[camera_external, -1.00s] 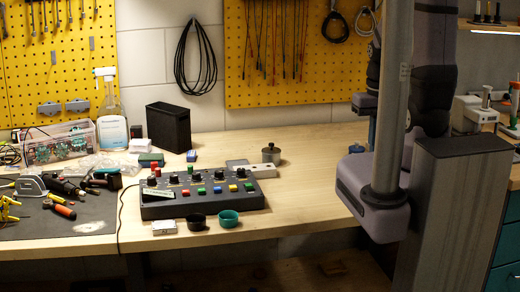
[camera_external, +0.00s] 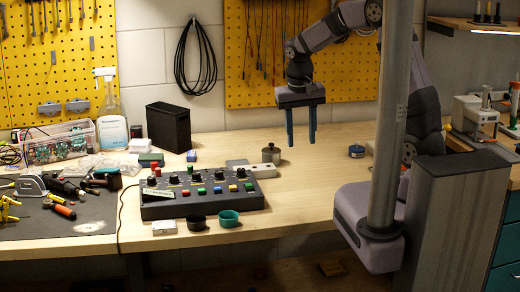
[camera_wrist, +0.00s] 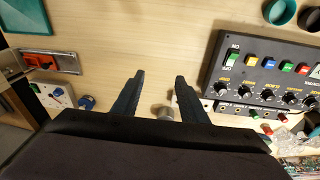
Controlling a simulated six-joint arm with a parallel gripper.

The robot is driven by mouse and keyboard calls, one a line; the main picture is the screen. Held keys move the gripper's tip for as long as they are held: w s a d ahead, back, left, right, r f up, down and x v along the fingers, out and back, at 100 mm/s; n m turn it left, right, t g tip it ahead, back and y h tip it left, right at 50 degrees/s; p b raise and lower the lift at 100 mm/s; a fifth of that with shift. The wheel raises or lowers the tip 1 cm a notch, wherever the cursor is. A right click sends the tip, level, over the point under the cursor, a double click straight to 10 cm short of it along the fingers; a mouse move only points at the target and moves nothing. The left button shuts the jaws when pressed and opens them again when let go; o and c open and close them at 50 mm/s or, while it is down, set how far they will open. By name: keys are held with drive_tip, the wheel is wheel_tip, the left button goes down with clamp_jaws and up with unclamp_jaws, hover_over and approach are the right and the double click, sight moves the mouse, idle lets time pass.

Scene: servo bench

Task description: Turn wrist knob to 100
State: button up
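The dark control box (camera_external: 205,207) lies on the bench, with a row of black knobs and coloured buttons on top. It shows in the wrist view (camera_wrist: 214,62) at the right, with knobs such as the leftmost one (camera_wrist: 221,88). The printed labels are too small to read surely, so I cannot tell which knob is the wrist knob or its setting. My gripper (camera_external: 302,145) hangs with fingers down, to the right of the box and above the bench. Its two blue fingers are apart with nothing between them, also in the wrist view (camera_wrist: 159,76).
A metal pot (camera_external: 271,155) stands behind the box, near my gripper. A dark cup (camera_external: 196,222) and a teal cup (camera_external: 228,219) stand before it. A blue round item (camera_external: 357,152) lies to the right. The bench right of the box (camera_external: 310,190) is clear.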

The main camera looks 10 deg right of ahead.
drive_tip(key=w+a+f+t+b, duration=0.1)
drive_tip(key=w+a+b, duration=0.1)
drive_tip(key=a, duration=0.5)
drive_tip(key=w+a+f+t+b, duration=0.1)
drive_tip(key=w+a+f+b, duration=0.1)
drive_tip(key=a, duration=0.4)
drive_tip(key=m+t+b, duration=0.1)
drive_tip(key=m+b, duration=0.1)
approach(219, 171)
drive_tip(key=shift+p+x, duration=1.5)
drive_tip(key=shift+x, duration=2.5)
drive_tip(key=shift+c, duration=0.5)
clamp_jaws()
